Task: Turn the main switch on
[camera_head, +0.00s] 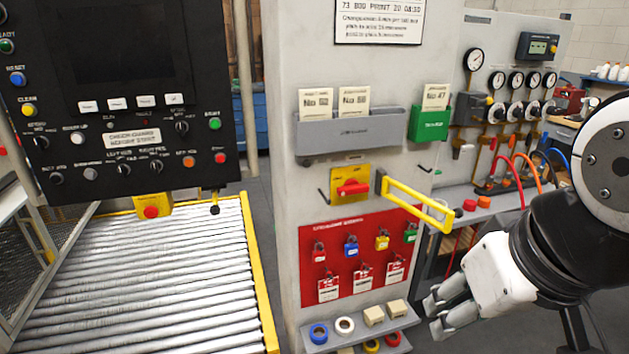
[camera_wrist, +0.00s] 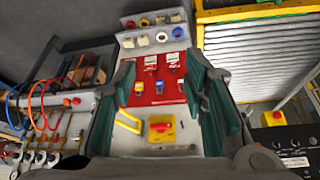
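The main switch is a red rotary handle (camera_head: 351,187) on a yellow plate (camera_head: 338,196), fixed to the grey cabinet front. The handle lies roughly horizontal. In the wrist view, which is upside down, the red handle (camera_wrist: 161,127) sits below centre, with its yellow plate around it. My gripper (camera_head: 446,310) is in front of the cabinet, to the right of and lower than the switch, and touches nothing that I can see. In the wrist view its two fingers (camera_wrist: 162,82) are spread wide with nothing between them.
A yellow bar handle (camera_head: 418,203) juts out just right of the switch. Below is a red lockout board (camera_head: 340,232) with padlocks and tags. A black control panel (camera_head: 120,85) hangs at left above a roller conveyor (camera_head: 150,285). Gauges and hoses stand at right.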

